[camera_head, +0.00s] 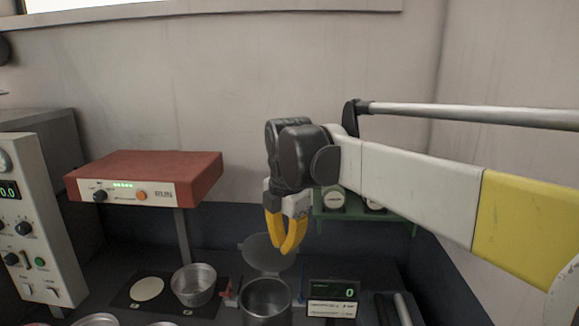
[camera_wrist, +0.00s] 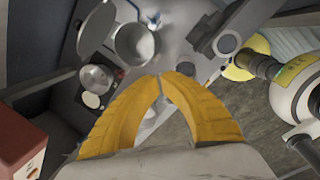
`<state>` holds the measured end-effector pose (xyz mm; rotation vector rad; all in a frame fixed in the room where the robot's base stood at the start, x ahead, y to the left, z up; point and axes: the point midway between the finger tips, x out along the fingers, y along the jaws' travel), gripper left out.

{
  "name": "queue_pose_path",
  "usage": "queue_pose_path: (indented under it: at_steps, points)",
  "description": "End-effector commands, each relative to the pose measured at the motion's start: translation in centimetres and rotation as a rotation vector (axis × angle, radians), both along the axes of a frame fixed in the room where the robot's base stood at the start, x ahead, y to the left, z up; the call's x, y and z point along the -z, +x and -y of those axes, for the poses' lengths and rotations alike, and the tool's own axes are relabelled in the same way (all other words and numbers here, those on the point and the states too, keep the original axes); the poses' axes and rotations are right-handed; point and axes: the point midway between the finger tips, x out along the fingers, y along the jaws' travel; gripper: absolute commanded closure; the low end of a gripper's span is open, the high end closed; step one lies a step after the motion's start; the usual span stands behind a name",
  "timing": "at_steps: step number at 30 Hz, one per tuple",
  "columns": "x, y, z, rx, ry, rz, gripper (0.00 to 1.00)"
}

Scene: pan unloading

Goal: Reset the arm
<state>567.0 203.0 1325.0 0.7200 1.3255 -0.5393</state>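My gripper (camera_head: 286,250) hangs fingers-down from my arm in the head view, in the air above the bench. Its yellow fingers come together at the tips. In the wrist view the fingertips (camera_wrist: 160,77) meet or nearly meet, and nothing shows between them. Below the gripper in the head view stands a metal pot (camera_head: 266,300) with its round lid (camera_head: 267,254) raised behind it. A metal pan (camera_head: 194,286) sits to the left, on a dark plate beside a pale disc (camera_head: 147,289).
A red-topped instrument (camera_head: 145,175) stands on a post at left, beside a grey control panel (camera_head: 40,220). A small display (camera_head: 333,291) is right of the pot. A green shelf (camera_head: 365,217) with round containers is behind my gripper. The air left of my gripper looks clear.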

Motion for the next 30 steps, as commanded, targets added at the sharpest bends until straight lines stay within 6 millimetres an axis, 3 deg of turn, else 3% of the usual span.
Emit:
queue_pose_path:
  at_steps: [8, 15, 22, 25, 30]
  points:
    - [5.8, -7.1, 9.5, 0.782, 0.221, 0.101, 1.0]
    - [14.1, -15.0, 16.3, 1.539, 0.533, 0.169, 1.0]
    - [20.9, -19.9, 19.6, 2.02, 0.801, 0.18, 1.0]
    - [22.1, -20.7, 20.1, 2.109, 0.861, 0.177, 1.0]
    - [22.4, -21.0, 20.3, 2.148, 0.886, 0.173, 1.0]
